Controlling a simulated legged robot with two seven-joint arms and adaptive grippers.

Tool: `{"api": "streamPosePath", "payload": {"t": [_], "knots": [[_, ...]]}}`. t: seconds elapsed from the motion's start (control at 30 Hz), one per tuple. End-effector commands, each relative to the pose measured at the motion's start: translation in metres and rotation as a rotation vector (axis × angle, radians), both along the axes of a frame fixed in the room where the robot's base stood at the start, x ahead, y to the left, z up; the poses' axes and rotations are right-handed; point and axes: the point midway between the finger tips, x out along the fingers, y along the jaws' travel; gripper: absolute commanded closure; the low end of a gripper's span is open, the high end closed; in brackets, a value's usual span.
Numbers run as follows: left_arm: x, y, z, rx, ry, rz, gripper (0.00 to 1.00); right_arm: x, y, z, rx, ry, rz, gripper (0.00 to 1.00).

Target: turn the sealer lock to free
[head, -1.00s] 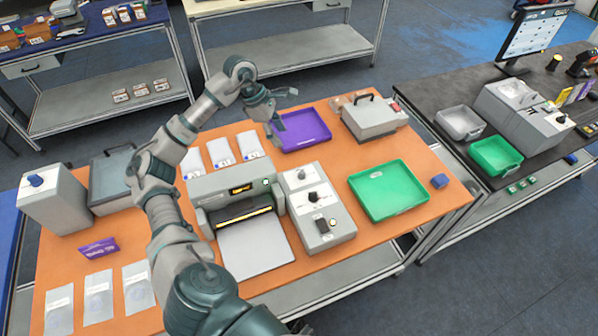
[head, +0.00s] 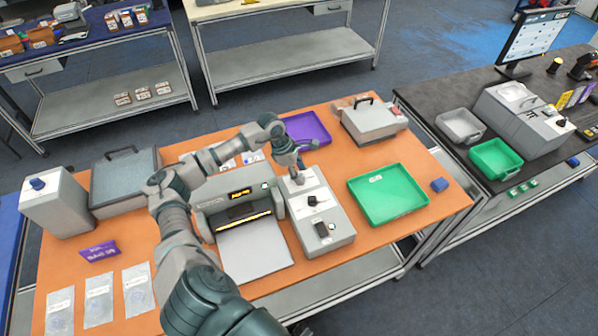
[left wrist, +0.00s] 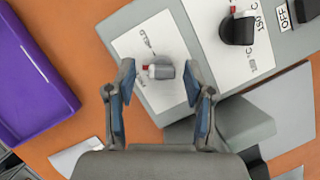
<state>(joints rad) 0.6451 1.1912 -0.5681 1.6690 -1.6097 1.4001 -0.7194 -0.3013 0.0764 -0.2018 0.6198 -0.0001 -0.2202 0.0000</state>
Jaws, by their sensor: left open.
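My left gripper (head: 297,175) is over the far end of the box, pointing down. In the left wrist view the open gripper (left wrist: 160,80) has its fingers apart on both sides of a small grey knob (left wrist: 159,71) with a red mark. The knob sits on a white plate (left wrist: 150,45) with partly readable lettering. I cannot tell whether the fingers touch it. In the head view the gripper hides this knob. My right gripper is not in view.
A black dial (left wrist: 237,30) with °C marks and a dark switch (head: 322,229) are on the same box. A purple tray (head: 306,128) lies behind, a green tray (head: 388,194) to the right. Pouches (head: 99,298) lie at the front left.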

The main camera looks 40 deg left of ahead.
Motion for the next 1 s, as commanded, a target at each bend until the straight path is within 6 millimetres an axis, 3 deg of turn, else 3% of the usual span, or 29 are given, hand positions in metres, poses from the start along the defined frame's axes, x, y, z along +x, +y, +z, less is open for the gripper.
{"api": "streamPosePath", "payload": {"t": [0.2,0.43,0.77,1.0], "knots": [[0.0003,0.0,-0.0007,0.0,0.0,-0.001,0.47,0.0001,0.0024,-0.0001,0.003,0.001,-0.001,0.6],[0.0003,0.0015,-0.0012,-0.001,0.0,0.0,1.0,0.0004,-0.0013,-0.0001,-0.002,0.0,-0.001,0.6],[0.0002,0.003,-0.0018,0.0,0.0,0.034,1.0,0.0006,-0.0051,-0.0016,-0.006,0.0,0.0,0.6],[-0.0006,0.0028,-0.0025,0.002,-0.001,0.163,1.0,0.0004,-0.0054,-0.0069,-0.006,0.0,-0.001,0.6]]}}
